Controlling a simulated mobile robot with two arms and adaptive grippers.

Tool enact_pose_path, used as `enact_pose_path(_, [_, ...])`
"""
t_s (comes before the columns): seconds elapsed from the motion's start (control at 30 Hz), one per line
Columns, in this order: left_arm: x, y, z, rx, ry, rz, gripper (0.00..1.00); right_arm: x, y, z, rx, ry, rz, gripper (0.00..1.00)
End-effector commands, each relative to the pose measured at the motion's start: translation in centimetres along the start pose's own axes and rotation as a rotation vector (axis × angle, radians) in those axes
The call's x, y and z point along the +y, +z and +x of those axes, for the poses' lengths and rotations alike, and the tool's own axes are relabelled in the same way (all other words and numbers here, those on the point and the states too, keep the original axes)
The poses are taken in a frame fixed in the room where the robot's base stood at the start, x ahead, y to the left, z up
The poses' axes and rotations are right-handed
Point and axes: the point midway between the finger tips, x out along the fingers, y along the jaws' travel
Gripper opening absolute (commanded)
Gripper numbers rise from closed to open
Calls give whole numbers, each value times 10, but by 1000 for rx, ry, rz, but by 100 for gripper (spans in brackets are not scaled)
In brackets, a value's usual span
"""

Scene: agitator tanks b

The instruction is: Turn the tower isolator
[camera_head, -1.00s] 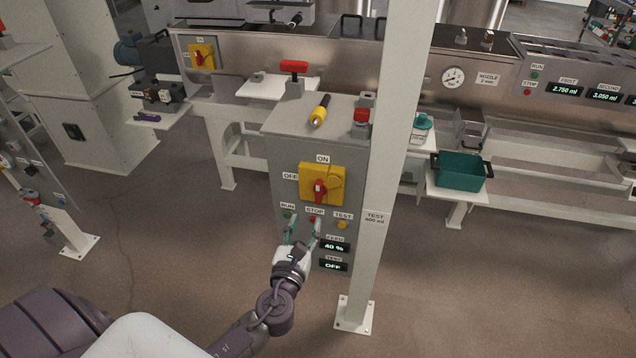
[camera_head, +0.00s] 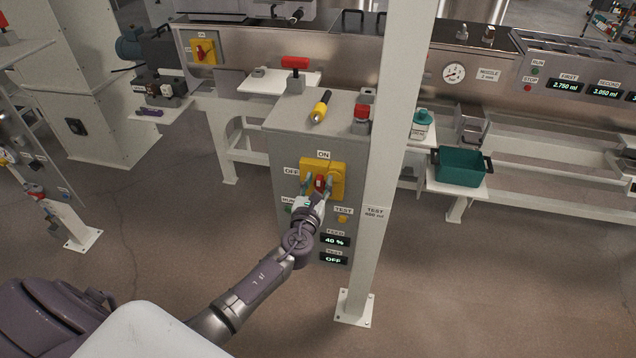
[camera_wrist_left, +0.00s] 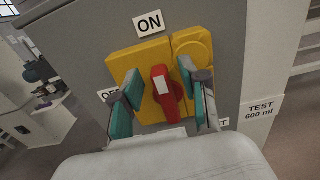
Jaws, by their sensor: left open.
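The tower isolator is a red rotary handle (camera_head: 319,183) on a yellow plate (camera_head: 337,170) on the front of a grey cabinet (camera_head: 283,150). ON is labelled above it and OFF to its left. In the left wrist view the red handle (camera_wrist_left: 164,92) stands nearly upright, tilted slightly, with a pale patch on its upper part. My left gripper (camera_head: 318,187) is at the plate, its teal fingers on either side of the handle. In the left wrist view the gripper (camera_wrist_left: 158,100) is open, with gaps between the handle and both fingers. My right gripper is not in view.
Below the isolator are RUN and TEST (camera_head: 343,218) buttons and displays reading 40 % (camera_head: 335,241) and OFF. A white post (camera_head: 385,180) stands close at the cabinet's right. A yellow-black tool (camera_head: 320,107) lies on the cabinet top. Another yellow isolator (camera_head: 204,51) is at the back left.

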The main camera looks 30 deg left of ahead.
Motion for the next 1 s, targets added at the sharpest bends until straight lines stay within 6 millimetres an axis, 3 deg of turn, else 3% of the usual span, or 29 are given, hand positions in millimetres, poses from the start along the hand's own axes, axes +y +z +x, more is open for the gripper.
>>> enact_pose_path(0.13, [0, 0, 0, 0, 0, 0, 40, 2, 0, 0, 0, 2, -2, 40])
enact_pose_path(0.3, [0, 0, 0, 1, 0, -1, 12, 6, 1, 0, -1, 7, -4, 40])
enact_pose_path(0.4, [0, 0, -1, 1, 0, -1, 0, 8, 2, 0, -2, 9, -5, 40])
enact_pose_path(0.77, [1, -2, -1, 1, 0, -34, 0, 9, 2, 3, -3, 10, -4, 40])
enact_pose_path(1.0, [6, -4, -1, 1, 0, -163, 0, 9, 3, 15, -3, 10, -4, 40])
